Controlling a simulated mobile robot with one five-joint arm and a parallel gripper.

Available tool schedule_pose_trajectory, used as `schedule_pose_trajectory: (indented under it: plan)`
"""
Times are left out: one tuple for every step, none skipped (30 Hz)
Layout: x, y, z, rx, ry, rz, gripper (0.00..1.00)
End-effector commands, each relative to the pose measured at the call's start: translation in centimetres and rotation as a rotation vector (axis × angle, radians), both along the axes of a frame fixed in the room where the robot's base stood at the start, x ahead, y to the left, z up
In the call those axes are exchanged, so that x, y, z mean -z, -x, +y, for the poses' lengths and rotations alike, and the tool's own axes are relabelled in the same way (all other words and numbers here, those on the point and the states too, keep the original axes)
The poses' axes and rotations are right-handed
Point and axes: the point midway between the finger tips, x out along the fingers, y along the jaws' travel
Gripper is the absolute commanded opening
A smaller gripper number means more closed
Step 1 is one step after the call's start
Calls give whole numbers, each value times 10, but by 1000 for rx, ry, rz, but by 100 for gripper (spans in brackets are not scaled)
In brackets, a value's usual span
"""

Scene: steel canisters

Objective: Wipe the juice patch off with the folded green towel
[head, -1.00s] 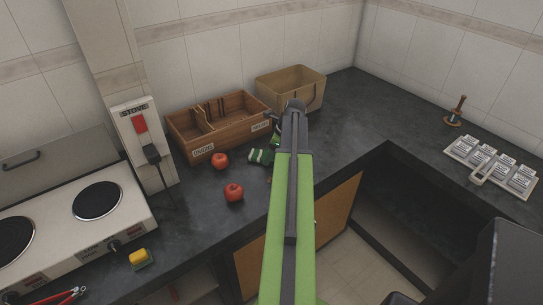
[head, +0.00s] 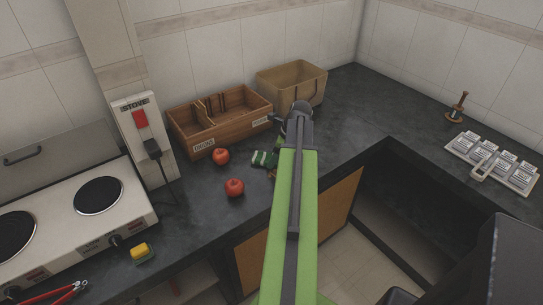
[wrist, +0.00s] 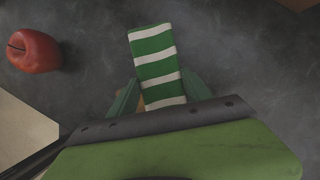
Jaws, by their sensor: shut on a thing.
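The folded green towel (head: 262,158) with white stripes is on or just above the dark counter, in front of the wooden box. In the wrist view the towel (wrist: 153,55) sticks out ahead of my gripper (wrist: 158,92), whose two fingers are shut on its near end. In the head view my own arm hides most of the gripper. A small orange-tan bit (wrist: 141,101) shows between the fingers beside the towel; I cannot tell what it is. I cannot make out the juice patch in either view; my arm may cover it.
Two red apples (head: 221,156) (head: 234,187) stand left of the towel. A divided wooden box (head: 205,139) and a tan bin (head: 318,88) are behind. A stove (head: 65,222) and yellow sponge (head: 141,250) are at left. The counter's front edge is close; the right counter has free room.

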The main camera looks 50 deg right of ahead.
Motion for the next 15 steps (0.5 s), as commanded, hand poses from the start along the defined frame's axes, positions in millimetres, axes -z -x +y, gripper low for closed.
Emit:
schedule_pose_trajectory:
  plan:
    - [0,3,1,1,0,2,25]
    - [0,5,2,1,0,2,25]
    - [0,8,3,1,1,1,25]
    - [0,11,4,1,1,1,25]
    - [0,14,5,1,1,1,25]
    - [0,18,7,0,1,1,25]
    - [0,21,8,0,1,1,25]
    - [0,24,8,1,1,1,25]
    - [0,28,10,1,1,1,25]
    - [0,31,11,2,1,1,25]
    - [0,33,11,2,0,0,25]
    - [0,36,12,1,1,0,25]
    - [0,37,12,1,1,0,25]
    - [0,37,13,0,1,0,25]
    - [0,37,12,0,1,0,25]
